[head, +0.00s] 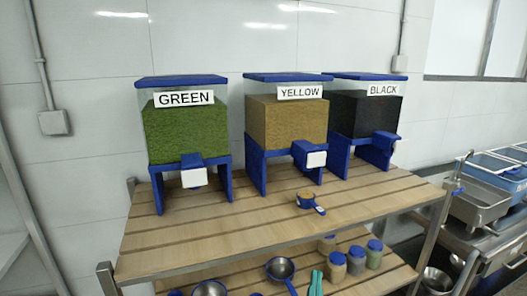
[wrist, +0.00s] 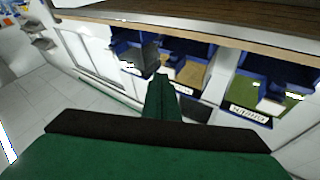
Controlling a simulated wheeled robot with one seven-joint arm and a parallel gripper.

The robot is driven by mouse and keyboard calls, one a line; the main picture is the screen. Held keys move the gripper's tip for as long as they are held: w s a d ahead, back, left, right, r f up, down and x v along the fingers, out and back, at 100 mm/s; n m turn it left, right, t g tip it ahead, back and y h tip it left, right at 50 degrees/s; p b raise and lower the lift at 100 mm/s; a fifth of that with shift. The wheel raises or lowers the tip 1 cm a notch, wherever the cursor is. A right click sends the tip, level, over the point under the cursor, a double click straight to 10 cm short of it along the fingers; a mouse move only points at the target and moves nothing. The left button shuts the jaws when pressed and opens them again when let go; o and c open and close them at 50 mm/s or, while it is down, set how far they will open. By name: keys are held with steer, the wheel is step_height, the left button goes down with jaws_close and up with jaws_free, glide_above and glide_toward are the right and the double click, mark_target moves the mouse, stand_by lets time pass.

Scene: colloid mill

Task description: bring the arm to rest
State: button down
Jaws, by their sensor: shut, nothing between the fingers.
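My gripper (wrist: 161,92) shows in the wrist view as a green body with its green fingers together, empty. It points toward the dispensers from a distance and touches nothing that I can see. The head view does not show my arm or gripper. The wrist picture is turned over, with the wooden top (wrist: 215,29) along its upper edge. The green dispenser (wrist: 265,95) is at the right there, with the yellow dispenser (wrist: 190,72) and the black dispenser (wrist: 136,55) to its left.
In the head view, a blue-handled cup (head: 306,198) with tan contents stands on the slatted table (head: 240,232) before the yellow dispenser (head: 285,122). Scoops and jars (head: 356,261) crowd the lower shelf. A sink (head: 478,208) is at right. The table's left front is bare.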

steer(key=s+a+f+n+g+y, duration=0.15)
steer(key=s+a+f, duration=0.25)
steer(key=s+f, duration=0.5)
steer(key=s+a+f+n+g+y, duration=0.1)
steer(key=s+a+f+y, duration=0.1)
steer(key=s+a+f, duration=0.5)
steer(key=s+f+n+g+y, duration=0.1)
steer(key=s+f, duration=0.2)
steer(key=s, duration=0.8)
steer(key=s+a+f+n+g, duration=0.1)
steer(key=s+f+g, duration=0.1)
steer(key=s, duration=0.8)
steer(key=shift+s+a+f+y, duration=0.3)
steer(key=shift+s+f+y, duration=0.1)
steer(key=shift+f, duration=0.5)
